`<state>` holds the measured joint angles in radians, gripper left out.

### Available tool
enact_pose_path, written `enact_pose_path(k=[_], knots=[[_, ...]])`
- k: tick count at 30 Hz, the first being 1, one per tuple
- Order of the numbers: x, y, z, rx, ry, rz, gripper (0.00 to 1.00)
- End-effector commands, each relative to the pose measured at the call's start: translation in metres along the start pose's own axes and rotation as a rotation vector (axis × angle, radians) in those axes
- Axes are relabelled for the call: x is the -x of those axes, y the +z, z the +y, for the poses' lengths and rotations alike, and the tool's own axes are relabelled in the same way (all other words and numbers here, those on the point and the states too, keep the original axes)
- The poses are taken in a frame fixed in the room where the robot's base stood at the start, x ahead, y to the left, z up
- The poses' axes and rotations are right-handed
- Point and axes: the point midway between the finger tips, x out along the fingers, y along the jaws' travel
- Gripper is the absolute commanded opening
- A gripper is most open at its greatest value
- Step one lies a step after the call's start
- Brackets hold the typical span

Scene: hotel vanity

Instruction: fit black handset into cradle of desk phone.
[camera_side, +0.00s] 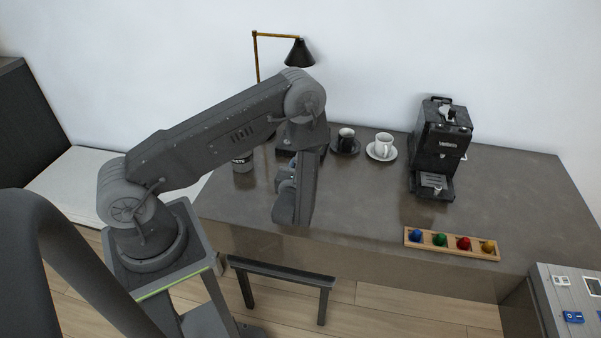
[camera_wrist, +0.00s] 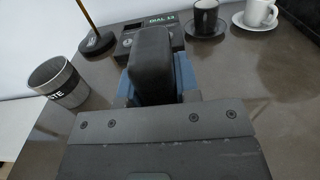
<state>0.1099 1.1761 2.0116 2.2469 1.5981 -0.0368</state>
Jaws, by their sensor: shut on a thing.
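The black handset (camera_wrist: 152,62) stands up between the blue fingers of my gripper (camera_wrist: 156,82) in the wrist view, and my gripper is shut on it. The desk phone (camera_wrist: 176,38) is dark, with a sign reading "DIAL 13" at its back. It lies beyond the handset, which covers much of it, so the cradle is not clearly seen and I cannot tell the gap between them. In the side view my gripper (camera_side: 286,186) is mostly behind my arm, over the front left of the counter, and the phone is largely hidden.
A grey waste cup (camera_wrist: 60,82) and the lamp base (camera_wrist: 97,43) stand left of the phone. A black cup (camera_side: 346,139) and a white cup (camera_side: 383,145) on saucers stand right of it. Farther right are a coffee machine (camera_side: 441,142) and a capsule tray (camera_side: 450,252).

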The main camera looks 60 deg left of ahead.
Motion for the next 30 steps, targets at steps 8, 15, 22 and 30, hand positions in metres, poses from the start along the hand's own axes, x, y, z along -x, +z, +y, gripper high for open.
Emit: enact_pose_path(k=[8,15,22,30], knots=[[0.002,0.043,0.045,-0.002,0.007,-0.002,0.00],[0.004,0.071,0.092,0.000,0.006,-0.002,0.00],[0.004,0.087,0.107,0.001,-0.010,-0.006,0.00],[0.007,0.132,0.017,0.005,-0.190,-0.015,0.00]])
